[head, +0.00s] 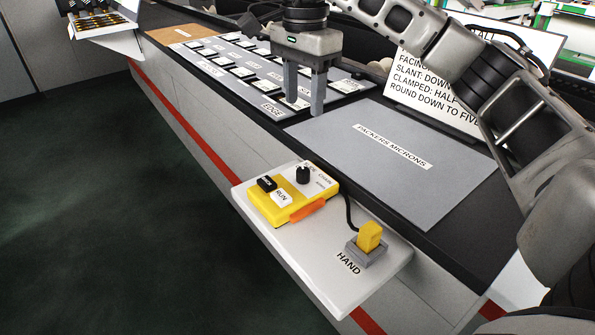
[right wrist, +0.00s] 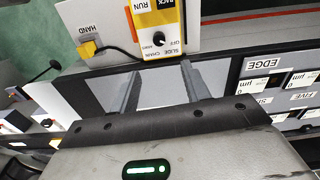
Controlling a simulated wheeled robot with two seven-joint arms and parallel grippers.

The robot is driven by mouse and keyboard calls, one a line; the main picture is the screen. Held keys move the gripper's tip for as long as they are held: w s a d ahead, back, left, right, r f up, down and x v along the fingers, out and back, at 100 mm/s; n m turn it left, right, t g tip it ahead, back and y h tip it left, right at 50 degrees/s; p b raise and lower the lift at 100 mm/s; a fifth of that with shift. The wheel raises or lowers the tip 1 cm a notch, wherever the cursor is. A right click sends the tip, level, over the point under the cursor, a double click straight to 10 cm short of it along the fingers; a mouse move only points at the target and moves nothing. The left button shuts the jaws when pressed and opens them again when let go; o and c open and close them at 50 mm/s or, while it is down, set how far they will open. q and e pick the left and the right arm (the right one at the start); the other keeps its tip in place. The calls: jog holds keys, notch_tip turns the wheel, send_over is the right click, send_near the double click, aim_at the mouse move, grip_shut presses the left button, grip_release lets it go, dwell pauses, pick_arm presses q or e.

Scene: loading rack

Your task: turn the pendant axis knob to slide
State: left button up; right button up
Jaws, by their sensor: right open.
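The yellow pendant (head: 267,207) lies on a pale shelf in the head view, with a black axis knob (head: 302,174) on its white panel. In the right wrist view the knob (right wrist: 158,40) sits beside the labels SLIDE, CHAIN and OFF; its pointer is too small to read surely. The pendant also has a white RUN button (head: 282,197) and a black button (head: 267,184). My right gripper (head: 304,106) is open and empty, fingers pointing down, beyond the pendant and apart from it. Its fingers show in the right wrist view (right wrist: 160,72). My left gripper is not in view.
The pale shelf (head: 345,290) carries a yellow plug (head: 370,236) in a grey socket by the label HAND, joined by a black cable. Behind are a grey PACKERS MICRONS mat (head: 400,185), a labelled tile board (head: 262,88) and a white sign (head: 425,90).

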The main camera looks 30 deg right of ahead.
aim_at(303, 170)
notch_tip(303, 170, down, 15)
jog(key=b, duration=0.2)
jog(key=shift+s+f+b, duration=0.1)
jog(key=shift+b, duration=0.3)
jog(key=c, duration=1)
